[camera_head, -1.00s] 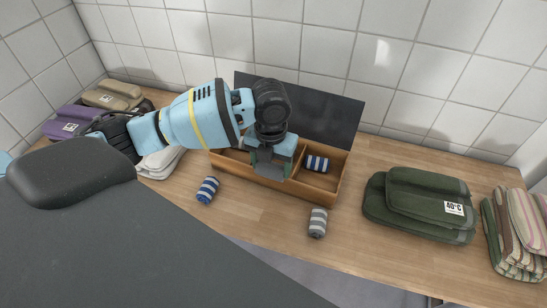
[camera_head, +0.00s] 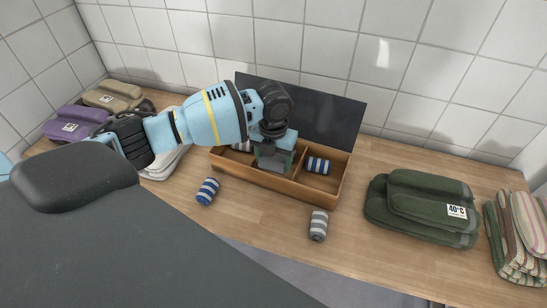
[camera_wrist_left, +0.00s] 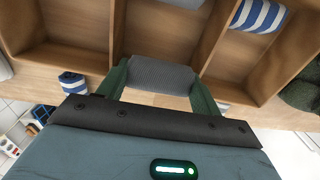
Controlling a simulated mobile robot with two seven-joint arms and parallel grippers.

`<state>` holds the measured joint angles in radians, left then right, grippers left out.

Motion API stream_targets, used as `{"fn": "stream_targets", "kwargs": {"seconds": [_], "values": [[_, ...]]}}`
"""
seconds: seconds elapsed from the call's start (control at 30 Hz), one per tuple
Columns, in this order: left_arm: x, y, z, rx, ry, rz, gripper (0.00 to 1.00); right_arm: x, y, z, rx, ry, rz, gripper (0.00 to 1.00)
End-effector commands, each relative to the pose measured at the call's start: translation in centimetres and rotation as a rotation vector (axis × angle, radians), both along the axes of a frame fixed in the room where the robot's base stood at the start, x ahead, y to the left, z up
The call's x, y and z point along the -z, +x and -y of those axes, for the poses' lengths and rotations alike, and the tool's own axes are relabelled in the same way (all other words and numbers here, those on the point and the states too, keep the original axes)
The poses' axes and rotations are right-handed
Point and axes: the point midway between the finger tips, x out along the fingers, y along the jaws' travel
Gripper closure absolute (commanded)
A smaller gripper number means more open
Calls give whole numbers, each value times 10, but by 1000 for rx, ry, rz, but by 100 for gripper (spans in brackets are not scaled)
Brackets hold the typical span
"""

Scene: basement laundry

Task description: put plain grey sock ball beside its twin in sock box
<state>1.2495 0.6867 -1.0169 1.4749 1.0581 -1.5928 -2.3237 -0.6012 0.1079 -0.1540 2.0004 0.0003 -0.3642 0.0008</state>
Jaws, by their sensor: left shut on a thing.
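The plain grey sock ball (camera_wrist_left: 162,75) is between the green fingers of my left gripper (camera_wrist_left: 162,84) in the left wrist view. That gripper (camera_head: 271,162) is shut on it, over the middle compartment of the wooden sock box (camera_head: 310,195), whose front wall also shows in the wrist view (camera_wrist_left: 65,58). In the head view the hand hides the ball. A blue-and-white striped ball (camera_head: 318,165) lies in the right compartment. A pale grey ball (camera_head: 243,146) shows partly in the left compartment. My right gripper is not in view.
A blue striped ball (camera_head: 207,191) and a grey striped ball (camera_head: 318,225) lie on the wooden counter before the box. The box's dark lid (camera_head: 320,110) stands open behind. Green folded towels (camera_head: 420,205) and striped cloths (camera_head: 515,230) are at right; purple (camera_head: 75,125) and tan (camera_head: 112,97) stacks at left.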

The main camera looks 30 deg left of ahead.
Motion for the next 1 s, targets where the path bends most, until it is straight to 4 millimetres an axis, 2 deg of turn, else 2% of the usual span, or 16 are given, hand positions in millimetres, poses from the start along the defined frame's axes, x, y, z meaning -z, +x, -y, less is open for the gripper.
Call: {"fn": "stream_targets", "kwargs": {"seconds": [0.77,0.8,0.93,1.0], "values": [[11,1,0,0,0,2,58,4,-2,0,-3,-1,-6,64],[11,0,0,0,0,2,31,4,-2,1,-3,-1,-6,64],[11,0,0,0,0,2,14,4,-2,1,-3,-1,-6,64],[11,0,0,0,0,2,13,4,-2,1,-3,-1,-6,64]]}}
